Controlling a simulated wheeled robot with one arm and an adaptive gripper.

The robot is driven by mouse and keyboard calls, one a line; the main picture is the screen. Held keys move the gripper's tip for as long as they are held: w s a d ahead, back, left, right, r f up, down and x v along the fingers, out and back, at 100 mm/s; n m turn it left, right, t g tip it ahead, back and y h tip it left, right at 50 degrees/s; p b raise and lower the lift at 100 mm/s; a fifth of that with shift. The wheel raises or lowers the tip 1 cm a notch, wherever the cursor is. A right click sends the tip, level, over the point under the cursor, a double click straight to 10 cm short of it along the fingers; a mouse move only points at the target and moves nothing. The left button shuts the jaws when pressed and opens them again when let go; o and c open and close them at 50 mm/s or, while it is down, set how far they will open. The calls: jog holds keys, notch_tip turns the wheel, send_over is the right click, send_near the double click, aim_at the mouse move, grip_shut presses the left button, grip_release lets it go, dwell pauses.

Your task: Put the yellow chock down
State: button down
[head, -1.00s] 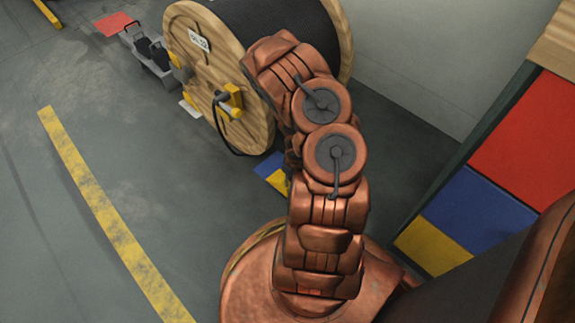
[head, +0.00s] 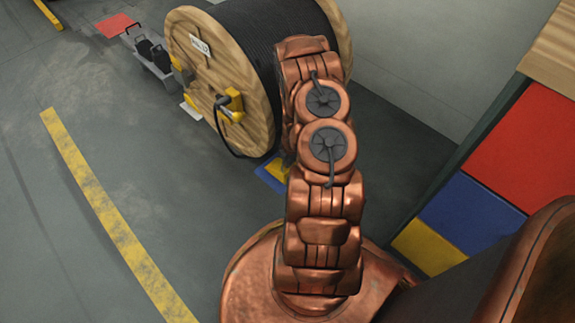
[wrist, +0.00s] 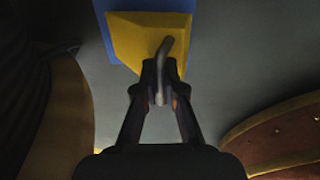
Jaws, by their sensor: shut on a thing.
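The yellow chock (wrist: 130,38) is a tapered block with a grey handle, in the upper middle of the wrist view. My gripper (wrist: 160,92) is shut on that handle. The chock is over a blue floor mat (wrist: 150,5), whose blue shows past its far and left sides. In the head view the yellow chock (head: 281,168) shows partly at the blue mat (head: 266,178), beside the reel. My arm hides the rest of it and the gripper there. I cannot tell whether the chock's underside touches the mat.
A wooden cable reel (head: 205,85) with black cable stands just left of and behind the mat. A grey tray (head: 155,68) with dark items and a red mat (head: 115,25) lie farther off. A red, blue and yellow panelled unit (head: 470,210) is at right. Floor at left is clear.

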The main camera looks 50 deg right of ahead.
aim_at(279, 163)
jog(key=shift+f+b, duration=1.35)
jog(key=shift+f, duration=0.45)
jog(key=shift+w, duration=0.1)
jog(key=shift+r, duration=0.1)
jog(key=c, duration=1.3)
grip_release()
jog(key=shift+r, duration=0.1)
